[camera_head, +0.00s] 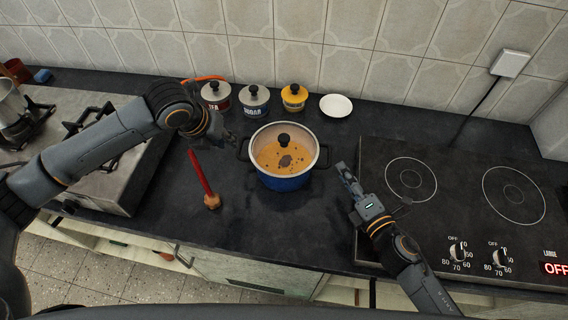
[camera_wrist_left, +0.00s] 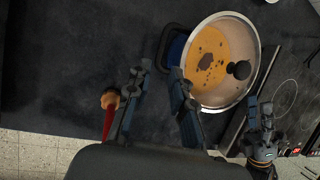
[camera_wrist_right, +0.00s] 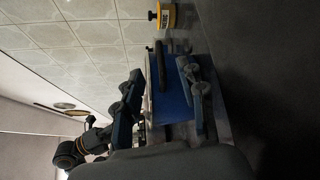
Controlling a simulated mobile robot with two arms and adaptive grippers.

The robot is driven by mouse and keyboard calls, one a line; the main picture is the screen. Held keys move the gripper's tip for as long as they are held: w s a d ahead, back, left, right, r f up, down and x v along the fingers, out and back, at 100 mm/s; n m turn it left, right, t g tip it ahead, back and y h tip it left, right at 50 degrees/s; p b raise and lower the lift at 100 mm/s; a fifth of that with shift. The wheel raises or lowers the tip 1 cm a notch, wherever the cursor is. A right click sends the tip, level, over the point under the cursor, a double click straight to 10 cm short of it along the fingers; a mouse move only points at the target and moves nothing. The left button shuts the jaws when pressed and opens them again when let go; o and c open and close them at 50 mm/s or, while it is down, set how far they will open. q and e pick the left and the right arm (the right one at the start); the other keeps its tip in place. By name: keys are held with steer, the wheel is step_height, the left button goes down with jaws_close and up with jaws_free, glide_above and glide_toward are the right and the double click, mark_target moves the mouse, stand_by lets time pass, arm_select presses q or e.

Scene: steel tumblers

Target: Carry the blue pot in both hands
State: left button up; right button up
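The blue pot (camera_head: 285,183) stands upright on the dark counter, with a clear lid, black knob and orange contents with dark bits. Its black handles stick out left (camera_head: 242,149) and right (camera_head: 325,156). My left gripper (camera_head: 228,137) is open just left of the left handle; in the left wrist view the pot (camera_wrist_left: 172,52) lies beyond the fingers (camera_wrist_left: 158,82). My right gripper (camera_head: 344,176) is open to the right of the right handle, apparently apart from it. In the right wrist view the pot's blue side (camera_wrist_right: 170,95) and handle (camera_wrist_right: 160,65) show between the fingers (camera_wrist_right: 160,82).
Several lidded jars, including a yellow one (camera_head: 294,98), and a white dish (camera_head: 336,105) stand behind. A black cooktop (camera_head: 450,195) is at right, a steel stove (camera_head: 125,185) at left.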

mark_target(239, 148)
arm_select(q)
steer(key=x, duration=0.9)
steer(key=shift+d, duration=0.15)
arm_select(e)
steer(key=x, duration=0.9)
arm_select(q)
steer(key=c, duration=0.3)
arm_select(e)
steer(key=c, duration=0.3)
arm_select(q)
jaws_close()
arm_select(e)
jaws_close()
arm_select(q)
steer(key=shift+w+r, duration=0.1)
steer(key=shift+r, duration=0.15)
arm_select(e)
steer(key=shift+w+r, duration=0.1)
steer(key=shift+r, duration=0.25)
